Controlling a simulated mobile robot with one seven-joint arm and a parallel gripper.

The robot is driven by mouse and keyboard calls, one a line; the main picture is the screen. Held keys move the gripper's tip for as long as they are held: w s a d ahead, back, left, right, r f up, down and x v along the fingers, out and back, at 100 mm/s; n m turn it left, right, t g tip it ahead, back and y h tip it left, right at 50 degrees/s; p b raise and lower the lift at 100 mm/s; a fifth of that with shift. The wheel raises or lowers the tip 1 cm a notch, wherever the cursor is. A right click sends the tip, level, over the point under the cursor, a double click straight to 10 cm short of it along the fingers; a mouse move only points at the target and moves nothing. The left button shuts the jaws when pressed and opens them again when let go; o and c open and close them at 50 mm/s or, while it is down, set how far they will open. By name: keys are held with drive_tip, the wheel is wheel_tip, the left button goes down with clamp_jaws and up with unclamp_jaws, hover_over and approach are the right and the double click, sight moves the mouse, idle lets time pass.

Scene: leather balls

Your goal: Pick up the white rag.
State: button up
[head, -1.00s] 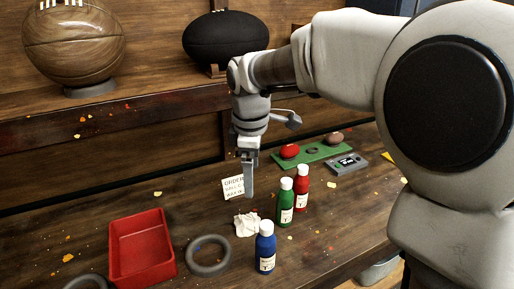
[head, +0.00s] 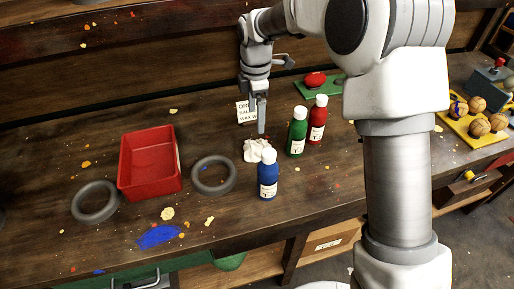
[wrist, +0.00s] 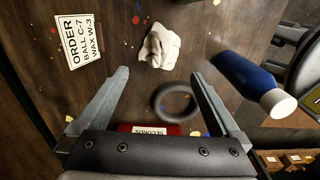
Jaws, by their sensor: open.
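The white rag (head: 258,150) lies crumpled on the wooden workbench, just behind the blue bottle (head: 267,175) in the head view. The bottle hides part of its front edge. My gripper (head: 262,130) is above the bench, close behind the rag in the head view, pointing down. In the wrist view my gripper (wrist: 158,78) has its two fingers wide apart with nothing between them.
A green bottle (head: 297,132) and red bottle (head: 318,119) stand right of the rag. A paper note (head: 243,112) lies behind it. A grey ring (head: 213,188) and red tray (head: 127,165) are left. Yellow board (head: 456,125) with brown balls is far right.

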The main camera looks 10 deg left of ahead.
sight(256, 140)
wheel_tip(256, 140, down, 12)
drive_tip(key=shift+s+f+b, duration=0.1)
drive_tip(key=shift+f+b, duration=0.05)
drive_tip(key=shift+b, duration=0.25)
drive_tip(key=c, duration=1.1)
